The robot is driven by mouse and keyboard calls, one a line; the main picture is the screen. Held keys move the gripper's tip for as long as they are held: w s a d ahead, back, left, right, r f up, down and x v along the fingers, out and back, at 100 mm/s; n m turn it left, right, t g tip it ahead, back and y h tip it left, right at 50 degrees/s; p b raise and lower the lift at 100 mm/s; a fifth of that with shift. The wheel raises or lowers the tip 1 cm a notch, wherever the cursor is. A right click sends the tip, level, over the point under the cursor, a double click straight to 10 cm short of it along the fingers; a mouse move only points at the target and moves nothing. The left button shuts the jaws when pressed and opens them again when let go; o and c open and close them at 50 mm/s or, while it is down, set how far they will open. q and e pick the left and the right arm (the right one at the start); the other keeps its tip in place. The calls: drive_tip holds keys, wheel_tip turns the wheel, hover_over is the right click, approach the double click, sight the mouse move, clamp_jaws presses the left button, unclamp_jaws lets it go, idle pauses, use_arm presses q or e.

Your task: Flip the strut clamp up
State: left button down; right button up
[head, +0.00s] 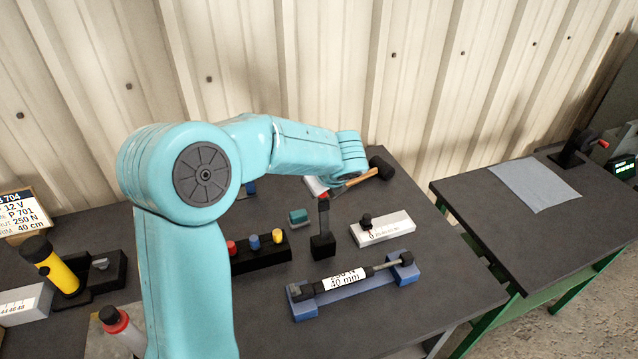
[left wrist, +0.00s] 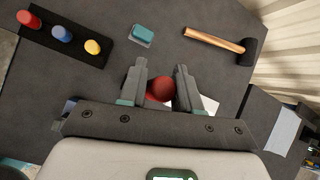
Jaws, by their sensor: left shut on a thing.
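A strut with a white label (head: 345,279) lies in a blue cradle (head: 305,310), in front of the clamp. My right gripper is not in view.
A black holder with red, blue and yellow plugs (head: 255,241) stands left of the clamp. A teal block (head: 298,216) and hammer (head: 381,167) lie behind. A white block with a black knob (head: 385,231) is at right. A second table (head: 480,197) stands further right.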

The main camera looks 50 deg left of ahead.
use_arm(q)
drive_tip(key=shift+d+f, duration=0.15)
drive_tip(key=shift+f, duration=0.05)
drive_tip(key=c, duration=1)
unclamp_jaws()
drive_tip(key=shift+o, duration=0.4)
drive_tip(key=shift+w+f, duration=0.1)
drive_tip(key=shift+w, duration=0.2)
drive_tip(key=shift+s+d+r, duration=0.1)
drive_tip(key=shift+s+r, duration=0.2)
drive_tip(key=shift+r, duration=0.2)
drive_tip(key=v, duration=1.5)
drive_tip(key=shift+d+b, duration=0.2)
drive_tip(key=shift+b, duration=0.25)
drive_tip(key=shift+w, duration=0.25)
drive_tip(key=shift+s, duration=0.15)
drive_tip(key=shift+d, duration=0.1)
